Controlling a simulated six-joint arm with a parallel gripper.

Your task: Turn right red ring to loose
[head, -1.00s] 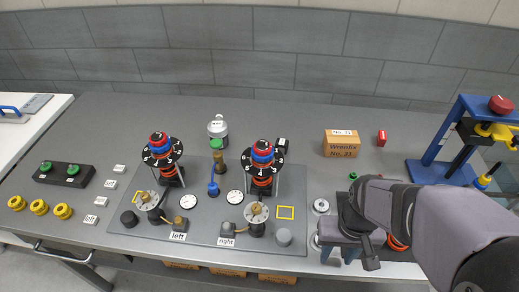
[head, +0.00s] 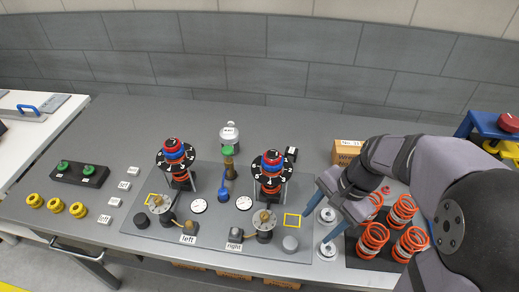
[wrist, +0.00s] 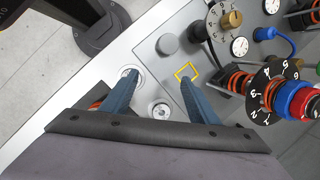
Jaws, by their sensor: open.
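The right red ring (head: 271,157) tops the right tower, above a blue ring (head: 271,166) and a black numbered dial (head: 263,184). In the wrist view the tower lies sideways at the right, with the red ring (wrist: 314,108) at the picture's edge beyond the blue ring. In the wrist view the fingers (wrist: 158,78) are spread apart near the yellow square outline. The gripper is to the right of the right tower and does not touch it.
A similar left tower (head: 175,157) stands on the same plate (head: 140,236). A gauge (head: 244,203) and a brass-knobbed dial (head: 263,221) are near the right tower. Orange springs (head: 372,238) stand under my arm. A cardboard box (head: 345,152) is behind it.

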